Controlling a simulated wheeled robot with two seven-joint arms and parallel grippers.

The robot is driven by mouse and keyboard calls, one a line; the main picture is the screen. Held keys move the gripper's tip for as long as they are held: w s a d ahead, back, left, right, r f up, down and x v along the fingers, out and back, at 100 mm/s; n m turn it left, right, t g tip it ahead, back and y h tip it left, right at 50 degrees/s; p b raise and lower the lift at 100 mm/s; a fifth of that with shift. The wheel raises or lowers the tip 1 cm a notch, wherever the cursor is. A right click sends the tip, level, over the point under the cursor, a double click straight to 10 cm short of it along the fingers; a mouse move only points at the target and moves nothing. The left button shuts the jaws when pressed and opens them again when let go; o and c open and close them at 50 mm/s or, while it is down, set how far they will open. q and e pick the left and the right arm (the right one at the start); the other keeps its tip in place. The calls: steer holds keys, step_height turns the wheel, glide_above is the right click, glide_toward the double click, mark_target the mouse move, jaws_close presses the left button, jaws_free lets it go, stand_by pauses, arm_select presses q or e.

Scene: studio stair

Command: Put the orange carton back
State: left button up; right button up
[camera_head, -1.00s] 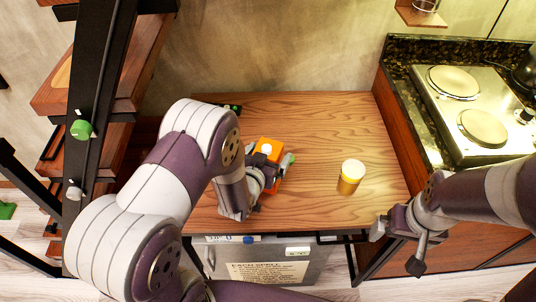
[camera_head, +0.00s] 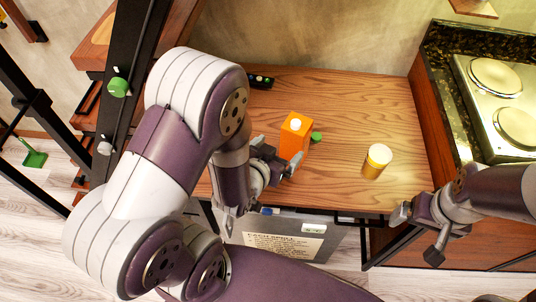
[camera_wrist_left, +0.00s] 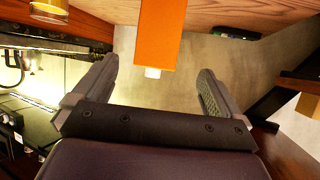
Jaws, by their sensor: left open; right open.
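The orange carton (camera_head: 294,136) with a white cap stands upright on the wooden table (camera_head: 350,110), left of its middle. My left gripper (camera_head: 277,156) is open and empty, just in front and to the left of the carton, apart from it. In the left wrist view the carton (camera_wrist_left: 160,35) appears upside down beyond the gap between the open fingers. My right gripper (camera_head: 418,235) is open and empty at the front right, beside the table's front edge.
A yellow jar with a pale lid (camera_head: 377,160) stands right of the carton. A small green object (camera_head: 317,137) lies beside the carton. A black item (camera_head: 260,81) lies at the back left. A hob (camera_head: 500,100) is at the right; the table's back right is clear.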

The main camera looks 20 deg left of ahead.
arm_select(q)
steer(key=s+a+r+n+g+y, duration=0.1)
steer(key=s+r+g, duration=0.3)
steer(key=s+g, duration=0.4)
steer(key=a+g, duration=0.1)
steer(key=g, duration=0.2)
steer(key=shift+s+a+r, duration=0.2)
steer(key=shift+s+a, duration=0.1)
steer(key=shift+a, duration=0.05)
